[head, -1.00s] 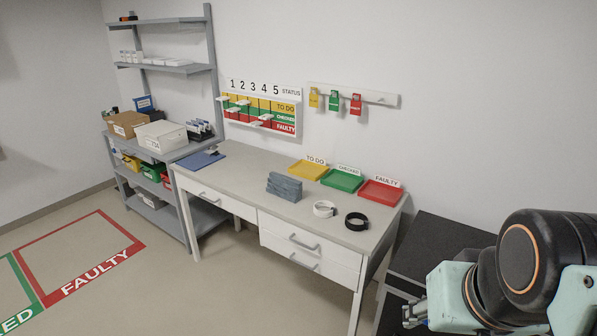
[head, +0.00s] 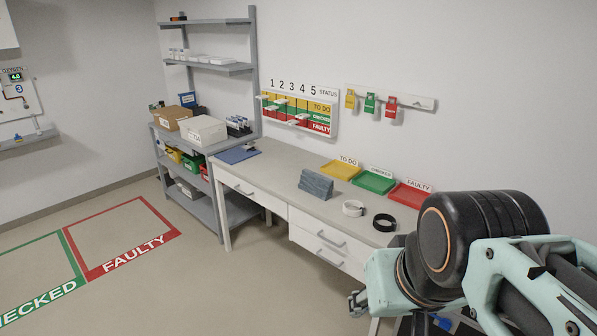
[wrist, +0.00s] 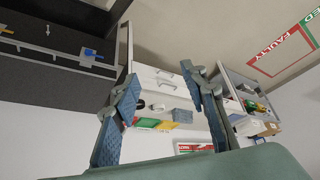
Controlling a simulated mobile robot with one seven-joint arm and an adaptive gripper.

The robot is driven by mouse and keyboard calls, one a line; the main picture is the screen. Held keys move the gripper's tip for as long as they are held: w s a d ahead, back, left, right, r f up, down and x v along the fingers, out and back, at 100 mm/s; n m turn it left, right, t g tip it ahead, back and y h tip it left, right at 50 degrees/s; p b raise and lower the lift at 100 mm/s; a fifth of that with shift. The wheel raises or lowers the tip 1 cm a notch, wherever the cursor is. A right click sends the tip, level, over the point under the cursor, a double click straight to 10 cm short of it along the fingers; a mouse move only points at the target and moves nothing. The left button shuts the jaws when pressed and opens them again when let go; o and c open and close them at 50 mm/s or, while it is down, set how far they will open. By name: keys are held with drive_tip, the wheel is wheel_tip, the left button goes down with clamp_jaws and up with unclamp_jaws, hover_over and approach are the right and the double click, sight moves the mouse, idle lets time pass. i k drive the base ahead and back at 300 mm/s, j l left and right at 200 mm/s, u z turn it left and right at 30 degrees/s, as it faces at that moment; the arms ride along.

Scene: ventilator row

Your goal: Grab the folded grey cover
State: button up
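The folded grey cover (head: 316,184) is a blue-grey folded stack standing on the bench top (head: 270,172), left of a white ring (head: 352,208). It also shows in the wrist view (wrist: 182,116), upside down and far off, between my fingers. My gripper (head: 358,302) is at the lower right in the head view, in front of the bench and well apart from the cover. In the wrist view its two fingers (wrist: 158,92) are spread wide with nothing between them.
A black ring (head: 384,222) lies right of the white one. Yellow (head: 341,169), green (head: 373,182) and red (head: 409,196) trays line the back of the bench. Grey shelving (head: 208,165) stands further left. Floor in front is clear.

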sight(321, 187)
drive_tip(key=j, duration=0.65)
drive_tip(key=k+j, duration=0.15)
drive_tip(key=j, duration=0.95)
drive_tip(key=i+j, duration=0.1)
drive_tip(key=j, duration=0.25)
drive_tip(key=i+j, duration=0.15)
drive_tip(key=j, duration=0.2)
drive_tip(key=i+j+z, duration=0.1)
drive_tip(key=j, duration=0.3)
drive_tip(key=i+j, duration=0.3)
drive_tip(key=i, duration=0.15)
drive_tip(key=i+j, duration=0.25)
drive_tip(key=i, duration=0.15)
drive_tip(key=i+l, duration=0.15)
drive_tip(key=i, duration=0.35)
drive_tip(key=i+l+z, duration=0.1)
drive_tip(key=i, duration=0.4)
drive_tip(key=i+l, duration=0.2)
drive_tip(key=l, duration=0.2)
drive_tip(key=i+l, duration=0.2)
drive_tip(key=l, duration=0.2)
